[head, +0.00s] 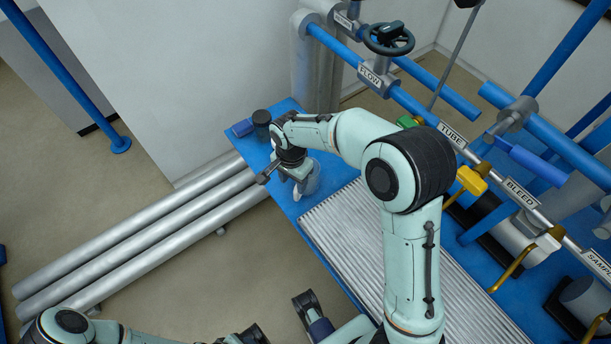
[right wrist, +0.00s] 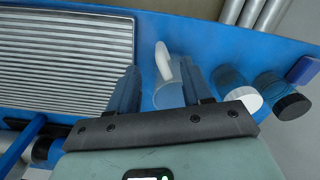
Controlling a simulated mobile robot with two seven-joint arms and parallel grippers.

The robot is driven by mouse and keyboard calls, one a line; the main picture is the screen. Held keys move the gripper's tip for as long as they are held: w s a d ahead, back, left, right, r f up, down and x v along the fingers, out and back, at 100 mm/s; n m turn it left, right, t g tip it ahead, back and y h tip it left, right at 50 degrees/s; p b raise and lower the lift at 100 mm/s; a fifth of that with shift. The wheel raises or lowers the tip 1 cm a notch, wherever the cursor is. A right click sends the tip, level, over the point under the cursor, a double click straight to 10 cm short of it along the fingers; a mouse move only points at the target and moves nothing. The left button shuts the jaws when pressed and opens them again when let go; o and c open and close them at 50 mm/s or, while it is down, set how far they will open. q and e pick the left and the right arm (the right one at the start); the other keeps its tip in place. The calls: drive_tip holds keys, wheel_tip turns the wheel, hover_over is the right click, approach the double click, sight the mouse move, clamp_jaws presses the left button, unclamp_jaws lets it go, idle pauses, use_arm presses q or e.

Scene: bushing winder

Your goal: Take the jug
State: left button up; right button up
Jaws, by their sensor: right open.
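The jug (right wrist: 168,95) is a clear, see-through vessel with a white handle (right wrist: 163,60). It stands on the blue bench, and in the head view its greyish body (head: 312,178) shows beside the right gripper. My right gripper (head: 282,178) is open at the jug. In the right wrist view its two blue-grey fingers (right wrist: 162,88) are on either side of the jug, with the handle between them. I cannot tell whether either finger touches it. The right finger hides part of the jug.
A jar with a white lid (right wrist: 247,98), a black-lidded jar (right wrist: 290,105) and a blue box (right wrist: 303,70) stand close by. A ribbed grey panel (head: 345,235) lies on the bench (head: 285,200). Labelled pipes and valves run along the right.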

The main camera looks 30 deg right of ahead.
sight(296, 194)
wheel_tip(296, 194, down, 4)
drive_tip(key=shift+f+b, duration=0.2)
drive_tip(key=shift+b, duration=0.1)
drive_tip(key=f, duration=0.3)
drive_tip(key=f+b, duration=0.1)
drive_tip(key=f, duration=0.1)
drive_tip(key=shift+w+d+f, duration=0.1)
drive_tip(key=shift+w+d, duration=0.05)
drive_tip(key=shift+d, duration=0.2)
clamp_jaws()
